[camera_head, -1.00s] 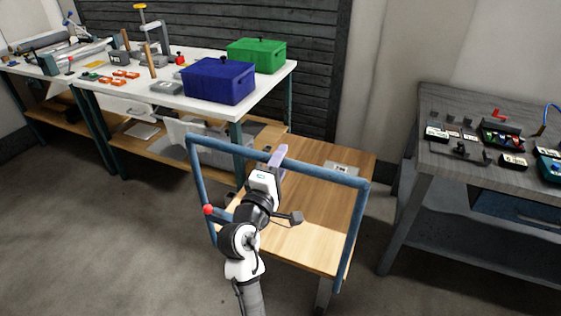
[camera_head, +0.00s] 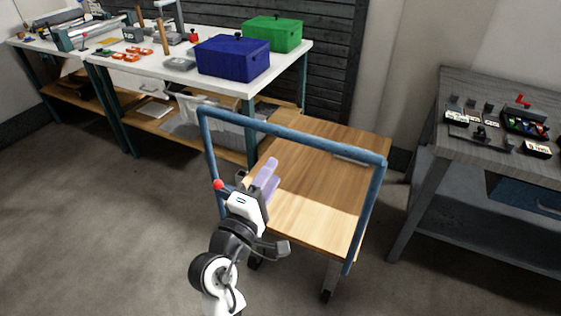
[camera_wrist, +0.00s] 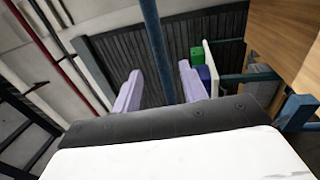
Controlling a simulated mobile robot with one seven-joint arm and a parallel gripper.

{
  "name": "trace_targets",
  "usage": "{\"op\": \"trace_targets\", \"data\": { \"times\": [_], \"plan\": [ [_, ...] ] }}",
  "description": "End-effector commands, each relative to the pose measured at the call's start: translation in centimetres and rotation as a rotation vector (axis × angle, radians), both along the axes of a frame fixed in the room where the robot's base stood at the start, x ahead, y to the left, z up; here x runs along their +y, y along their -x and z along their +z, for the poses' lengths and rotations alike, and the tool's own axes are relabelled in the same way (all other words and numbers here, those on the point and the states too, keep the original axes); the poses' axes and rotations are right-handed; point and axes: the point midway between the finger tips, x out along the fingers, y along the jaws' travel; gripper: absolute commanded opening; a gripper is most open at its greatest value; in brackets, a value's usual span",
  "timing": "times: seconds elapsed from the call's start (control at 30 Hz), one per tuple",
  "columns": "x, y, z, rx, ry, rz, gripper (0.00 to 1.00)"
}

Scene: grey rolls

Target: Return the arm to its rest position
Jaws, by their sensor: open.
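My gripper (camera_head: 268,179) has pale purple fingers and is in front of the left part of a wooden-topped cart in the head view. In the wrist view my gripper (camera_wrist: 158,88) shows two fingers well apart with nothing between them. It is open and empty. My white and black arm reaches up from the bottom of the head view, left of the cart's middle.
The cart (camera_head: 318,205) has a blue tube frame (camera_head: 290,133) close to my gripper. A white workbench (camera_head: 225,83) at the back holds a blue box (camera_head: 232,58) and a green box (camera_head: 273,34). A grey table (camera_head: 455,165) stands at right. Floor at left is clear.

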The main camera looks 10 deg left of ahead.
Motion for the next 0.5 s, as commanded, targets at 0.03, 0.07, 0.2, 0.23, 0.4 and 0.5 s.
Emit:
{"op": "trace_targets", "data": {
  "times": [0.03,0.07,0.2,0.23,0.4,0.5],
  "plan": [
    [0.2,0.5,0.2,0.003,0.002,0.003,0.43],
    [0.3,0.7,0.1,0.002,0.002,0.002,0.43],
    [0.4,1.4,0.0,-0.001,0.001,0.0,0.43],
    [0.4,1.5,0.0,-0.002,0.002,0.0,0.43],
    [0.5,1.5,-0.1,-0.003,0.001,0.0,0.43],
    [0.5,1.5,-0.1,-0.002,0.001,0.0,0.43]
  ]
}}
